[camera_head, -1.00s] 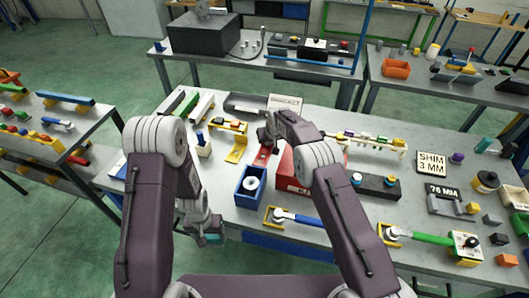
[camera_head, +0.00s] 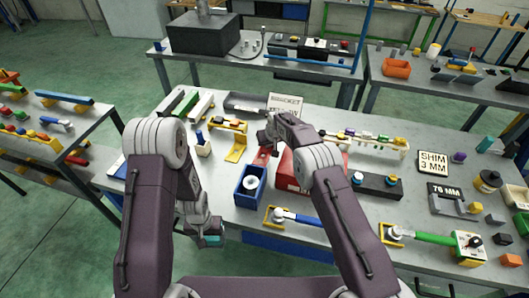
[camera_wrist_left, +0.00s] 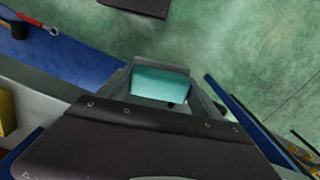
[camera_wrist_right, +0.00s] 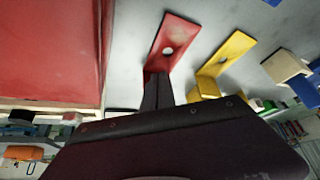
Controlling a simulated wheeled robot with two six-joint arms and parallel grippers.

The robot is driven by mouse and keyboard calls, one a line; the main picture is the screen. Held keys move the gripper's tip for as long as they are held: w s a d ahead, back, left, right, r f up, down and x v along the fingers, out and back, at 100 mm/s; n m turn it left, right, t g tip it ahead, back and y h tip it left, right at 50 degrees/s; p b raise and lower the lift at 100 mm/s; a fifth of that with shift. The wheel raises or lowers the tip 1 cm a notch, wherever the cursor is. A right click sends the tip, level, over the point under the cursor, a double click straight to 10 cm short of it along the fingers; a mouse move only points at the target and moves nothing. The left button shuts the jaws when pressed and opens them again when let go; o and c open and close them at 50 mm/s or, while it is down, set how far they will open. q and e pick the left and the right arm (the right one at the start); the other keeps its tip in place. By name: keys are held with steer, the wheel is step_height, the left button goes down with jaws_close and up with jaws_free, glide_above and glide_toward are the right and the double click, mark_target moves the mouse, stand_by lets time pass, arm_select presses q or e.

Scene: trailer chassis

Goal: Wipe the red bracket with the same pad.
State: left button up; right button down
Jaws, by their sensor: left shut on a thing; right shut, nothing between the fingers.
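The red bracket (camera_head: 262,154) lies on the table behind the blue bin. In the right wrist view it is an L-shaped red plate (camera_wrist_right: 172,47) with a round hole and a dull brownish patch near its far end. My right gripper (camera_head: 266,139) is shut and empty over the bracket. Its fingers (camera_wrist_right: 158,88) cover the bracket's near end in the wrist view; I cannot tell if they touch. My left gripper (camera_head: 211,238) is shut on the teal pad (camera_wrist_left: 160,84), low in front of the table's front edge and away from the bracket.
A yellow bracket (camera_head: 236,151) lies just left of the red one. A red box (camera_head: 292,174) stands close on the right. A blue bin (camera_head: 241,190) with a white roll stands in front. A lettered sign (camera_head: 286,103) stands behind.

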mark_target(267, 152)
arm_select(q)
steer(key=shift+f+b, duration=1.35)
arm_select(e)
steer(key=shift+f, duration=1.7)
steer(key=shift+r, duration=0.1)
arm_select(q)
steer(key=shift+r+p, duration=1.8)
steer(key=shift+p, duration=0.05)
arm_select(e)
step_height(267, 152, up, 6)
steer(key=shift+f, duration=0.1)
arm_select(q)
steer(key=shift+f, duration=0.15)
step_height(267, 152, down, 3)
steer(key=b, duration=0.3)
steer(key=shift+r, duration=0.2)
arm_select(e)
steer(key=v, duration=1.2)
